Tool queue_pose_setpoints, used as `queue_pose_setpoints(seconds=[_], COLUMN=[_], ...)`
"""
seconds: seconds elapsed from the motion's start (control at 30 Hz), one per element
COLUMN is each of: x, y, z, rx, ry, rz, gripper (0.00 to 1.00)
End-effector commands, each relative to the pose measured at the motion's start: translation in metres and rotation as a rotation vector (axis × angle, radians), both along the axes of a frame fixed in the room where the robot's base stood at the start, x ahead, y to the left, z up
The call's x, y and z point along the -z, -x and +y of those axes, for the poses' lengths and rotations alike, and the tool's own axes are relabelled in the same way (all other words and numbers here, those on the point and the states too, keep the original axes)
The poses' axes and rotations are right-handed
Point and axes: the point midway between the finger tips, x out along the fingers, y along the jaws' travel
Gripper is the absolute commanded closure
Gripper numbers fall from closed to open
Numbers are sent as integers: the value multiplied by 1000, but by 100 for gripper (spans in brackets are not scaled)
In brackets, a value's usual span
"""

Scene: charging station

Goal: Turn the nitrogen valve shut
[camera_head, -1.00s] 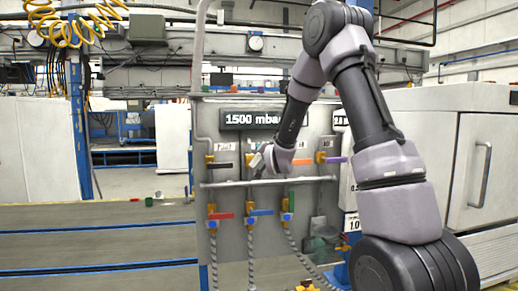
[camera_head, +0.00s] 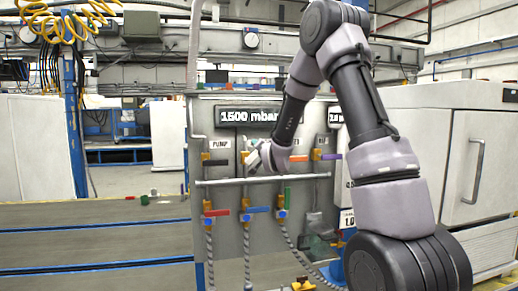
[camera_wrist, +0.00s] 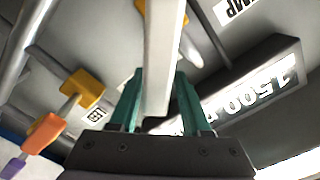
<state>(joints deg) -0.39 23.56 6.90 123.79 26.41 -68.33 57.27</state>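The valve panel (camera_head: 225,218) carries an upper row of yellow-bodied valves; I cannot read which label marks nitrogen. A pale, long valve lever (camera_wrist: 162,50) runs between the two teal fingers of my gripper (camera_wrist: 160,85), with narrow gaps beside it; I cannot tell whether they touch. In the head view my gripper (camera_head: 258,158) is at the upper row, just right of the black-handled valve (camera_head: 216,162) under the PUMP label. My gripper hides most of that pale lever there. An orange handle (camera_head: 299,158) and a purple one (camera_head: 331,156) are to its right.
A lower row has red (camera_head: 217,213), blue (camera_head: 258,210) and green (camera_head: 287,197) handles. A horizontal rail (camera_head: 225,182) crosses between the rows. A pressure display (camera_head: 248,117) sits above, and a white cabinet (camera_head: 455,150) stands at right.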

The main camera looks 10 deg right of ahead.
Motion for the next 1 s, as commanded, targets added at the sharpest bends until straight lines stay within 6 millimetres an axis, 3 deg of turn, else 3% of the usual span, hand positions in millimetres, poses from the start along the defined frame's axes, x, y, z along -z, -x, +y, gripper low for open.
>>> queue_pose_setpoints(seconds=[0.57,1.0], x=[6,-14], y=[1,1], z=[-1,31], rx=[7,3], ry=[31,519], rz=[16,7], gripper=[40,40])
